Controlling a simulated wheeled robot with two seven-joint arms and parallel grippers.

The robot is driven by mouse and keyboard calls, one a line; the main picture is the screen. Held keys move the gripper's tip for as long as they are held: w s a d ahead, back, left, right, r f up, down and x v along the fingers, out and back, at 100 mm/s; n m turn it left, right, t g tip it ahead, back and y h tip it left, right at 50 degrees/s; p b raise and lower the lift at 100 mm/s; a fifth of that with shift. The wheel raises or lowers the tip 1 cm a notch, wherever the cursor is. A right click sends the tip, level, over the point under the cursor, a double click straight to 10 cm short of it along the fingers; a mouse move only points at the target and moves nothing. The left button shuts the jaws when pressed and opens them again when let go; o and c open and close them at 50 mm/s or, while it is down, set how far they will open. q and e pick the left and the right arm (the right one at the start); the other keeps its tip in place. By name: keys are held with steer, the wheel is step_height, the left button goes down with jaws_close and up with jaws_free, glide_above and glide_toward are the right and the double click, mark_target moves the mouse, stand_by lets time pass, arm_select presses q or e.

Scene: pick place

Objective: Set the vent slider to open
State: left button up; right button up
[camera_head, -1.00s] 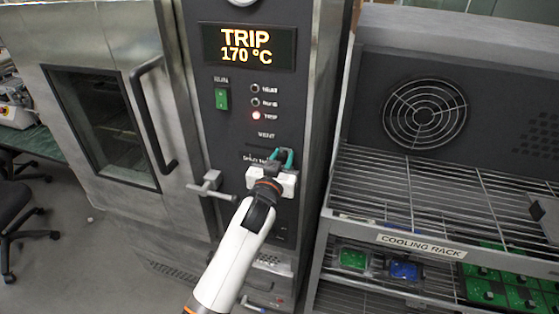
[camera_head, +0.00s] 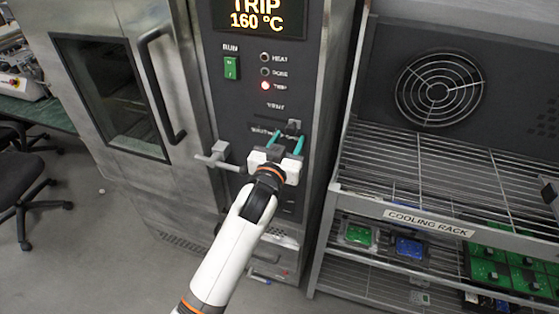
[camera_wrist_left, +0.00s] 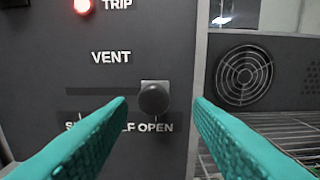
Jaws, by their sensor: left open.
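The vent slider's dark round knob (camera_wrist_left: 153,98) sits at the right end of its slot, above the word OPEN, in the left wrist view. The bare slot (camera_wrist_left: 95,91) runs to its left under the VENT label. In the head view the knob (camera_head: 293,125) shows small on the oven's control panel. My left gripper (camera_head: 286,142) is open, with its teal fingers pointing at the panel. In the left wrist view its fingertips (camera_wrist_left: 161,100) are on either side of the knob, apart from it. The SHUT and HALF labels are partly hidden by the left finger. My right gripper is not in view.
The panel's display (camera_head: 262,17) reads TRIP 160 °C, and the red TRIP lamp (camera_head: 265,86) is lit. A latch handle (camera_head: 220,157) juts out left of the gripper. The cooling rack (camera_head: 430,222) stands to the right.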

arm_select(q)
steer(key=b+v, duration=0.1)
steer(key=v, duration=0.6)
steer(key=shift+s, duration=0.2)
